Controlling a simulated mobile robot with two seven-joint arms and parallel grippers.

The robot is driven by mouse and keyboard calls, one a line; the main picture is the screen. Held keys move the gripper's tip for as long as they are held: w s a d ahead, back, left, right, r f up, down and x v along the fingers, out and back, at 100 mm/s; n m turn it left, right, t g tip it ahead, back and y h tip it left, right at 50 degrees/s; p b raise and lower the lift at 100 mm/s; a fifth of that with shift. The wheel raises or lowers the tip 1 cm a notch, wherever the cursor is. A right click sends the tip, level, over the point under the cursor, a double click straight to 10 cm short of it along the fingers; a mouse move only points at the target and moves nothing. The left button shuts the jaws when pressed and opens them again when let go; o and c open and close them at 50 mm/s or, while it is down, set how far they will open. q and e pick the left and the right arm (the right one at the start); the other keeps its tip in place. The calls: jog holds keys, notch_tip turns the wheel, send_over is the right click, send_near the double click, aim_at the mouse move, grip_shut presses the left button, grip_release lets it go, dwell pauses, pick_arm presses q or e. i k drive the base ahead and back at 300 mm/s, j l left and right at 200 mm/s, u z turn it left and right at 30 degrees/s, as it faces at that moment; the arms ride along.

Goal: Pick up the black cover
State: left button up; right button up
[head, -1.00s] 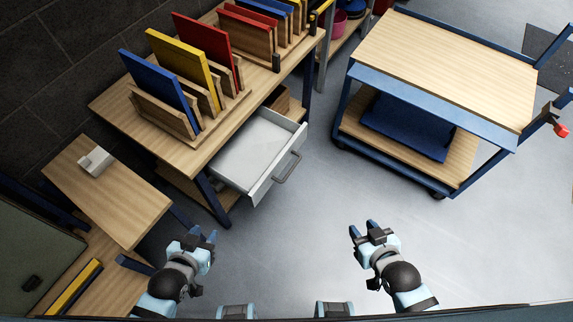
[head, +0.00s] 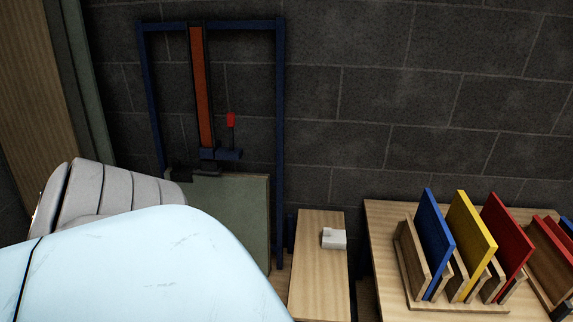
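I cannot make out a black cover for certain. A small dark piece (head: 180,174) shows at the back left edge of a grey-green surface (head: 232,215), and I cannot tell what it is. Neither gripper is in view. A large pale blue and grey link of my own arm fills the lower left and hides what lies behind it.
A blue frame (head: 281,130) with an orange upright (head: 201,90) and a red handle (head: 231,119) stands against the dark block wall. A small wooden table (head: 320,285) holds a white block (head: 333,239). Blue (head: 434,240), yellow (head: 470,240) and red (head: 506,235) panels stand in wooden racks at right.

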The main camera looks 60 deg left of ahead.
aim_at(180, 173)
jog(key=u, duration=2.7)
jog(key=j+z, duration=0.1)
jog(key=z, duration=0.3)
jog(key=i+j+z, duration=0.1)
jog(key=z, duration=0.25)
jog(key=j+z, duration=0.2)
jog(key=z, duration=0.2)
jog(key=j+z, duration=0.15)
jog(key=z, duration=0.2)
jog(key=j+z, duration=0.2)
jog(key=j, duration=0.15)
jog(key=k+j+z, duration=0.2)
jog(key=j, duration=0.15)
jog(key=j+z, duration=0.2)
jog(key=j, duration=0.15)
